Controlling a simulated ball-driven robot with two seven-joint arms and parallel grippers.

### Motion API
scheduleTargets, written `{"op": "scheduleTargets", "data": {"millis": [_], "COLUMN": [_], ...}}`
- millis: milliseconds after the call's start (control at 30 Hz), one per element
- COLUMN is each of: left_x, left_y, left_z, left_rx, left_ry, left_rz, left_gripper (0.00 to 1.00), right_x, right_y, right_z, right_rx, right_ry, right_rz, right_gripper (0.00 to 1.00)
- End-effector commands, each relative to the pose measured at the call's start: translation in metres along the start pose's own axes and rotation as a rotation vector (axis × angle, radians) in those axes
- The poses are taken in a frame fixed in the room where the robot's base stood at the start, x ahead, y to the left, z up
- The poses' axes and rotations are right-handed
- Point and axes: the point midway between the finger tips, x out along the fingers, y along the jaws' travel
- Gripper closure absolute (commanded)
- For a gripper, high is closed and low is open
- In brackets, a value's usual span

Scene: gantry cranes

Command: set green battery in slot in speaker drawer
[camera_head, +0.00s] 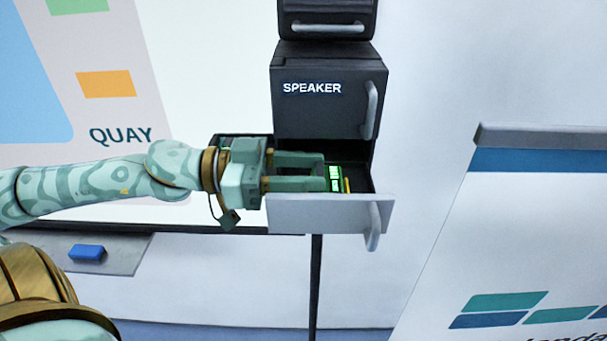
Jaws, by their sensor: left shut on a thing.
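The speaker drawer (318,214) is pulled open under the dark cabinet front labelled SPEAKER (312,105). My left gripper (328,175) reaches in from the left, over the drawer, and is shut on the green battery (335,183). The battery has bright green marks and shows at the fingertips, at or just inside the drawer opening. A thin yellow strip shows just right of it. The slot is hidden, and I cannot tell whether the battery touches the drawer floor. My right gripper is not in view.
The drawer's grey handle (374,226) sticks out at its right end. Another handle (371,110) is on the closed front above. A blue eraser (87,252) lies on a grey ledge at left. A printed panel (520,220) stands at right.

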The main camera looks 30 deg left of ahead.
Motion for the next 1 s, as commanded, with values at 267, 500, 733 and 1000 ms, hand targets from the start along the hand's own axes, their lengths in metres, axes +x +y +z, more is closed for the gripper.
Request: {"op": "scheduleTargets", "data": {"millis": [267,500,733,1000], "left_x": [0.0,0.0,-0.013,-0.063], "left_y": [0.0,0.0,0.0,-0.001], "left_z": [0.002,0.0,-0.002,-0.001], "left_rx": [0.0,0.0,-0.006,-0.005], "left_ry": [0.0,0.0,0.002,0.001], "left_rz": [0.0,0.0,0.0,-0.009], "left_gripper": [0.39,0.39,0.39,0.39], "right_x": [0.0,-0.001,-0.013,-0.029], "right_y": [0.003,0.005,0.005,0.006], "right_z": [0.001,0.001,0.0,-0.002], "right_rx": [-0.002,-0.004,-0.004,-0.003], "right_ry": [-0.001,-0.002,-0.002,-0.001], "right_rz": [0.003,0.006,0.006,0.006], "right_gripper": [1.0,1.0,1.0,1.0]}}
